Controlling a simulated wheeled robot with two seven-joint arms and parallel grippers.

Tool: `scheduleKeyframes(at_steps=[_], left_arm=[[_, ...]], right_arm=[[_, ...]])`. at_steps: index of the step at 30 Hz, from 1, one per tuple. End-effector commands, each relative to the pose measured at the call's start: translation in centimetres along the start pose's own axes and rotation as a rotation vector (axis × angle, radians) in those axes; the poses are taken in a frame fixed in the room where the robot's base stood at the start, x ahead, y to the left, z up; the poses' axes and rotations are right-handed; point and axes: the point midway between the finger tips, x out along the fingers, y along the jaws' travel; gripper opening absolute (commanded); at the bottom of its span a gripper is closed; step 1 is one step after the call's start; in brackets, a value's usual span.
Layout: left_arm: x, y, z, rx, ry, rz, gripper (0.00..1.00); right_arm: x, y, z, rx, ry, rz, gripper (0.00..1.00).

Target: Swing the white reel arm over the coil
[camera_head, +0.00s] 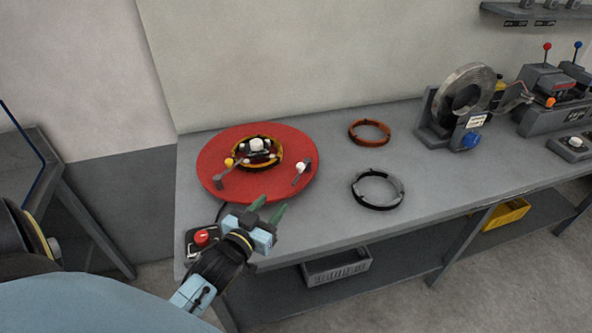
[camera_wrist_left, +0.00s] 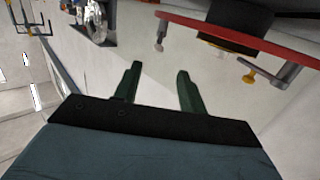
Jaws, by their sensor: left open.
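The red reel disc (camera_head: 215,150) lies on the bench with a dark and yellow coil (camera_head: 240,165) around its hub. The white-knobbed reel arm (camera_head: 300,168) is near the disc's right rim, apart from the coil. A yellow-knobbed arm (camera_head: 225,170) is at the left rim. My left gripper (camera_head: 268,212) is open and empty at the bench's front, just below the disc in the picture. In the left wrist view, its green fingers (camera_wrist_left: 158,85) are apart, with the disc edge (camera_wrist_left: 220,34), a pale knob (camera_wrist_left: 159,45) and the yellow knob (camera_wrist_left: 249,74) beyond them.
A red button box (camera_head: 202,238) is left of my gripper. A copper ring (camera_head: 369,132) and a grey-black ring (camera_head: 377,190) lie to the right, with bare bench around them. A machine with a metal ring (camera_head: 462,90) stands further right.

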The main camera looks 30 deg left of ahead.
Motion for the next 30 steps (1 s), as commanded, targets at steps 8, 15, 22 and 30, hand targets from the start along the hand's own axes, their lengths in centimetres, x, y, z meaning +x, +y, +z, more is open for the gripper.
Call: scheduleKeyframes(at_steps=[8,15,22,30], left_arm=[[1.2,-0.3,-0.8,-0.008,0.087,0.019,0.41],[5.3,-0.2,-1.2,-0.007,0.087,0.019,0.41],[9.9,-0.1,-1.5,-0.008,0.085,0.019,0.41],[13.0,-0.1,-1.7,-0.007,0.084,0.018,0.41]], right_arm=[[-0.1,-0.1,0.1,0.0,-0.002,-0.001,0.39],[-0.2,-0.1,0.1,0.0,-0.002,-0.001,0.39],[-0.1,-0.2,0.1,0.001,-0.002,-0.003,0.39],[0.0,-0.2,0.1,0.001,-0.002,-0.003,0.39]])
